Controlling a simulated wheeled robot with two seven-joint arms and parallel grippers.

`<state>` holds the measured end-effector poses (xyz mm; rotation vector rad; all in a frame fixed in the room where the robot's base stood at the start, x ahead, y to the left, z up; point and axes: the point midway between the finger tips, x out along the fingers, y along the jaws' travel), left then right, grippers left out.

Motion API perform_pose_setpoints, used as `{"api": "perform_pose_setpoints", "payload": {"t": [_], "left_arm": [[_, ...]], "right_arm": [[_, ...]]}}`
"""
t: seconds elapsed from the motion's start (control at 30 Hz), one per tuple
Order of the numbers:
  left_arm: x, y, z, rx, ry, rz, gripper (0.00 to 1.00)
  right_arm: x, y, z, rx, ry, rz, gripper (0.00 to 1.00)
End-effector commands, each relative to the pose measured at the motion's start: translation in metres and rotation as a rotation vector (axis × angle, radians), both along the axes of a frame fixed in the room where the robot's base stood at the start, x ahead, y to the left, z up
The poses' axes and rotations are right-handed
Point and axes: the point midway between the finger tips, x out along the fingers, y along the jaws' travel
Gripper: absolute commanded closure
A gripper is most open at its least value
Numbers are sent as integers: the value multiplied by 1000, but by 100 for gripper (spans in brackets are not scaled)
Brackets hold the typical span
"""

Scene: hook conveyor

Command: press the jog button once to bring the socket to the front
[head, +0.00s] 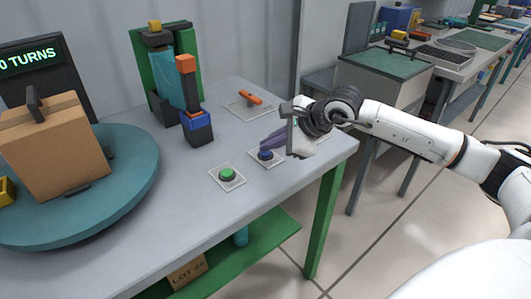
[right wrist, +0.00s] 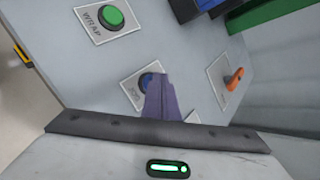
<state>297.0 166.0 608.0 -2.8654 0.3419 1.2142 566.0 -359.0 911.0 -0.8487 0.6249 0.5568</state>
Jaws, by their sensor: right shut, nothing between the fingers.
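The blue button (head: 265,154) sits on a pale square plate near the table's front right. In the right wrist view the blue button (right wrist: 147,79) is partly covered by my fingers, and its plate label is only partly readable. My right gripper (head: 267,144) is shut and empty, its purple-grey fingers right at the blue button; I cannot tell whether they touch it. In the right wrist view the shut fingers (right wrist: 158,84) point at the button. The teal turntable (head: 125,200) carries a brown box (head: 55,148) with a dark handle. I cannot make out a socket. My left gripper is not in view.
A green button (head: 227,174), labelled WRAP in the wrist view, is beside the blue one. An orange lever (head: 250,97) is behind. A green-backed stand (head: 140,70) and a blue-and-orange device (head: 190,110) stand further back. A display (head: 30,60) reads 0 TURNS.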

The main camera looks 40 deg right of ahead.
Motion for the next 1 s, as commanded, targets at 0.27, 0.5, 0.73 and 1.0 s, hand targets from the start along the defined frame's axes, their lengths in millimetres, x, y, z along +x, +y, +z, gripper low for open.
{"api": "perform_pose_setpoints", "payload": {"t": [0.27,0.5,0.73,1.0], "left_arm": [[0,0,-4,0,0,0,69],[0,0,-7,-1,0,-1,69],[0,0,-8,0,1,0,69],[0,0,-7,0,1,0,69]], "right_arm": [[0,0,-3,0,0,0,100],[0,0,-6,0,0,0,100],[0,0,-7,0,1,0,100],[0,0,-5,-1,3,0,100]]}}
